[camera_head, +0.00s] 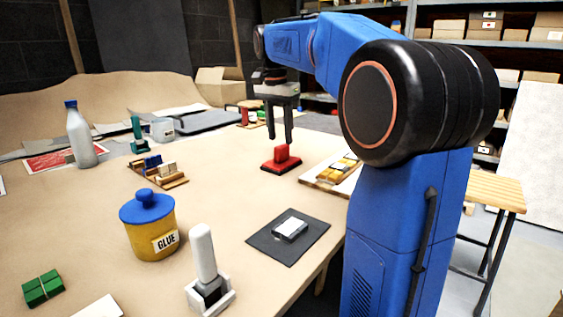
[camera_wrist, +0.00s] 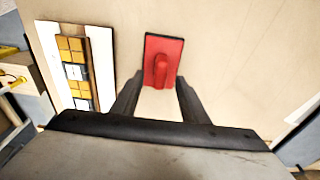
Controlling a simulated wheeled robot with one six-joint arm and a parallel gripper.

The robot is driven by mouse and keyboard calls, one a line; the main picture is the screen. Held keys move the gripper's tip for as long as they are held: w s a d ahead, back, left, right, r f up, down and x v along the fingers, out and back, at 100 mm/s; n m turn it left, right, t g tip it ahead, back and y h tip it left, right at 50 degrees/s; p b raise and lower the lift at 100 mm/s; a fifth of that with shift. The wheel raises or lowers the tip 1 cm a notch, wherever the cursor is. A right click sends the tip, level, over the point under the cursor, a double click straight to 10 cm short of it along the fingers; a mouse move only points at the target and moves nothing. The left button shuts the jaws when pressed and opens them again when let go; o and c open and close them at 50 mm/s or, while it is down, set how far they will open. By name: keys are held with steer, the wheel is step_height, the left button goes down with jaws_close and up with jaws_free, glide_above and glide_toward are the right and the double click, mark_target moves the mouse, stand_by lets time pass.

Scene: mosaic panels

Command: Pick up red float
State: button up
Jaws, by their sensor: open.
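The red float (camera_head: 281,160) lies flat on the table, a red block handle on a dark-edged plate. In the wrist view the red float (camera_wrist: 163,60) shows with its handle upward, just beyond the fingertips and between their lines. My gripper (camera_head: 280,140) points down above the float, open and empty, its fingers apart from the handle as far as I can see. In the wrist view my gripper (camera_wrist: 158,90) shows its two dark fingers spread on either side of the float's near end.
A panel with yellow and white tiles (camera_wrist: 75,72) lies left of the float in the wrist view. The glue pot (camera_head: 151,226), a white-handled tool (camera_head: 203,254), a dark mat (camera_head: 264,243) and a bottle (camera_head: 80,138) stand or lie elsewhere on the table. Bare tabletop surrounds the float.

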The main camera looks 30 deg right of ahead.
mark_target(281, 144)
steer(key=shift+w+d+f, duration=0.1)
steer(key=shift+d+f, duration=0.05)
steer(key=shift+f, duration=0.9)
steer(key=shift+w+d+f, duration=0.1)
steer(key=shift+d+f, duration=0.05)
steer(key=shift+f, duration=0.95)
steer(key=shift+w+d+f, duration=0.1)
steer(key=shift+d+f, duration=0.05)
steer(key=shift+f, duration=0.9)
jaws_close()
